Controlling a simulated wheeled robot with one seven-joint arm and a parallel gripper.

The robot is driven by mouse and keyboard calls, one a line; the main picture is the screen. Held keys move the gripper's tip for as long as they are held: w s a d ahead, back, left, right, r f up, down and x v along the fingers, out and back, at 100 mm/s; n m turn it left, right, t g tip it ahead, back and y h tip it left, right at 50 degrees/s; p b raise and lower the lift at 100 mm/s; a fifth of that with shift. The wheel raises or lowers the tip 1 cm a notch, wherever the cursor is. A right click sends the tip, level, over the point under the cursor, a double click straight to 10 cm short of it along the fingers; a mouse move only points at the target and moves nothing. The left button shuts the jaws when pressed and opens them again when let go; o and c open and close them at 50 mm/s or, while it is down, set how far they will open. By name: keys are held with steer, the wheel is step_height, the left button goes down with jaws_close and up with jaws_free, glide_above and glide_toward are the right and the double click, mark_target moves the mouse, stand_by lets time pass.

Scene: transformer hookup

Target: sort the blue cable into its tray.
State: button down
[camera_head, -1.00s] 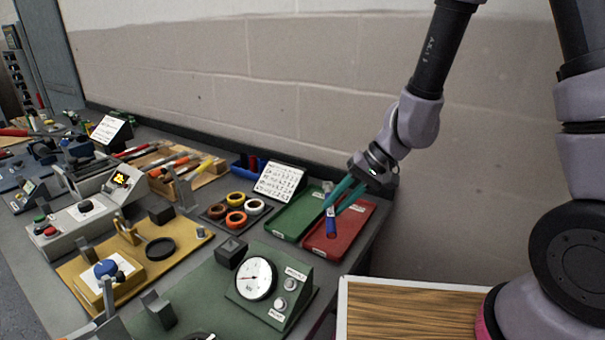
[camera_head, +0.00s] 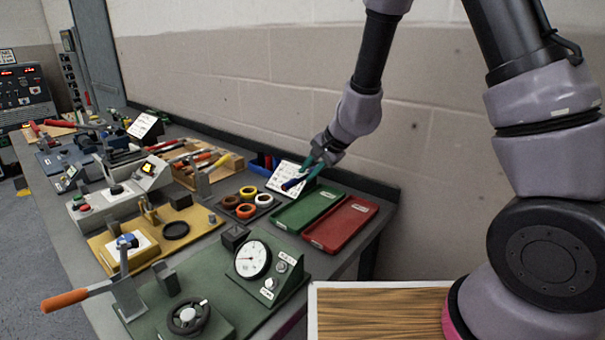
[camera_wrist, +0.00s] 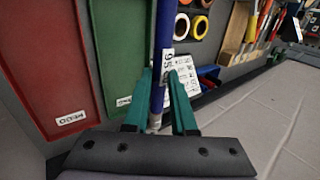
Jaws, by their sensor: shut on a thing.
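My gripper (camera_head: 304,178) is shut on the blue cable (camera_head: 291,184), a thin blue piece with a white printed label. In the wrist view the cable (camera_wrist: 164,45) stands between the two teal fingers (camera_wrist: 160,98) and runs past their tips. The gripper hovers by the white sign card, behind the green tray (camera_head: 281,222). The red tray (camera_head: 333,241) is to the right of the green one and looks empty, as does the green. A blue bin (camera_head: 264,159) stands at the back, left of the card, partly hidden.
Coloured tape rolls (camera_head: 247,210) lie left of the green tray. A green gauge panel (camera_head: 268,290) is in front. The wall (camera_head: 250,90) rises behind the bench.

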steer(key=shift+s+a, duration=0.15)
steer(key=shift+f, duration=5.25)
steer(key=c, duration=0.7)
jaws_free()
steer(key=shift+o, duration=0.2)
steer(key=shift+s+d+f, duration=0.15)
steer(key=shift+d, duration=0.1)
step_height(320, 180, up, 7)
steer(key=shift+a, duration=0.15)
steer(key=shift+w, duration=0.2)
